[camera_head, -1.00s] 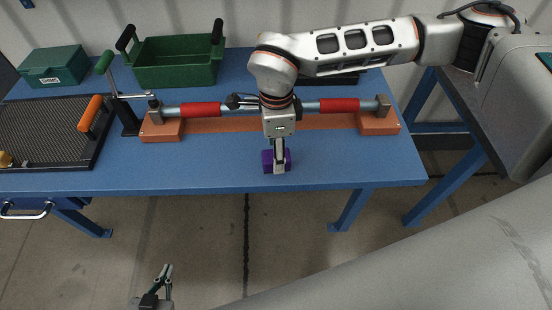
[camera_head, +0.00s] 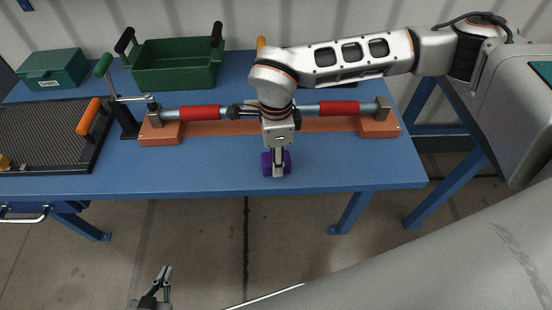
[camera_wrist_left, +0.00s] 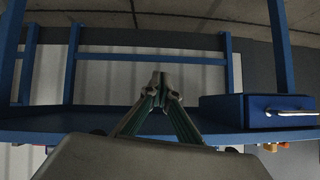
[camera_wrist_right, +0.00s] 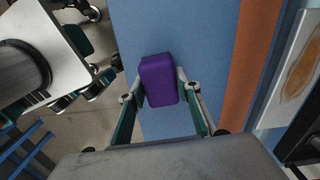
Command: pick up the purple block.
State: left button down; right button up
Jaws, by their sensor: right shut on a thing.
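The purple block (camera_head: 267,163) is at the front of the blue table, below my right arm. My right gripper (camera_head: 278,168) points down and is shut on it, one finger showing in front of the block. In the right wrist view the purple block (camera_wrist_right: 158,80) sits between the two fingers of my right gripper (camera_wrist_right: 160,92), over the blue surface. I cannot tell whether the block touches the table. My left gripper (camera_head: 165,270) is low in front of the table, apart from everything. In the left wrist view its fingertips (camera_wrist_left: 160,82) are together and empty.
Behind the block lies a red-sleeved bar (camera_head: 200,112) on an orange base (camera_head: 215,127). A green crate (camera_head: 175,65), a green box (camera_head: 52,68) and a dark mesh tray (camera_head: 45,135) stand left. The table front (camera_head: 200,180) beside the block is clear.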

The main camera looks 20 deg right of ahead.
notch_tip(320, 180, up, 20)
jog(key=p, duration=0.2)
jog(key=shift+f, duration=0.1)
